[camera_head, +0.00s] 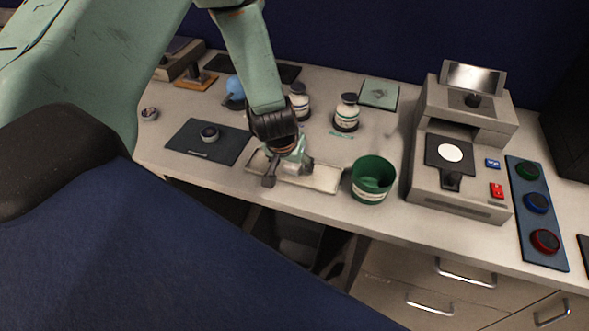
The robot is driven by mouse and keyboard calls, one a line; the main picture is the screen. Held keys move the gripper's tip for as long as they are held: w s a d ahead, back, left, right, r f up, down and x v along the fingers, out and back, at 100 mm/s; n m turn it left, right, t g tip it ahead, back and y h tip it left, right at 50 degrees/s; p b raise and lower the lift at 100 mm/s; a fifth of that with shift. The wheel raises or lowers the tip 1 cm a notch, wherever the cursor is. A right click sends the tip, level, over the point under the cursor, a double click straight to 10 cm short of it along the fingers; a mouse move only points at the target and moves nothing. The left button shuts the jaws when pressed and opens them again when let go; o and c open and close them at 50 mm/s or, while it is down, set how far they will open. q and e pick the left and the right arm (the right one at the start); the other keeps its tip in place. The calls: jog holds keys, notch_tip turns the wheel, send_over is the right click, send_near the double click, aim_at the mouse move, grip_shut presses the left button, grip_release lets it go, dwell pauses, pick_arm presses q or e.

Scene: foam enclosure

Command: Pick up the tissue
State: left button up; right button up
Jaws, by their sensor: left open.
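My left gripper (287,172) reaches down from above over a long pale shallow tray (322,180) near the counter's front edge. Its fingers are apart, one dark finger at the left and a paler part at the right. I cannot make out the tissue for sure; the gripper hides part of the tray and whatever lies between the fingers. A small crumpled greenish thing (380,93) lies on a green square pad (369,101) at the back, too small to identify. My right gripper is not in view.
A dark green cup (371,185) stands close to the tray's right end. Two white bottles with dark caps (347,112) (299,101) stand behind. A grey machine (456,192) and a button panel (553,262) are at the right. A dark mat (228,148) lies left of the tray.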

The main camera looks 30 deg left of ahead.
pick_arm(q)
jog(key=shift+a+f, duration=0.2)
jog(key=shift+a, duration=0.1)
jog(key=shift+s+d+r, duration=0.1)
jog(key=shift+d+r, duration=0.05)
jog(key=shift+d, duration=0.05)
jog(key=shift+c, duration=0.4)
jog(key=shift+d, duration=0.25)
jog(key=c, duration=0.3)
jog(key=shift+a, duration=0.2)
jog(key=c, duration=0.3)
jog(key=shift+a, duration=0.1)
jog(key=shift+c, duration=0.9)
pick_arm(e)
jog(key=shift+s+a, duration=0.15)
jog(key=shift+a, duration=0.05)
pick_arm(q)
jog(key=shift+d+r, duration=0.1)
jog(key=shift+d, duration=0.1)
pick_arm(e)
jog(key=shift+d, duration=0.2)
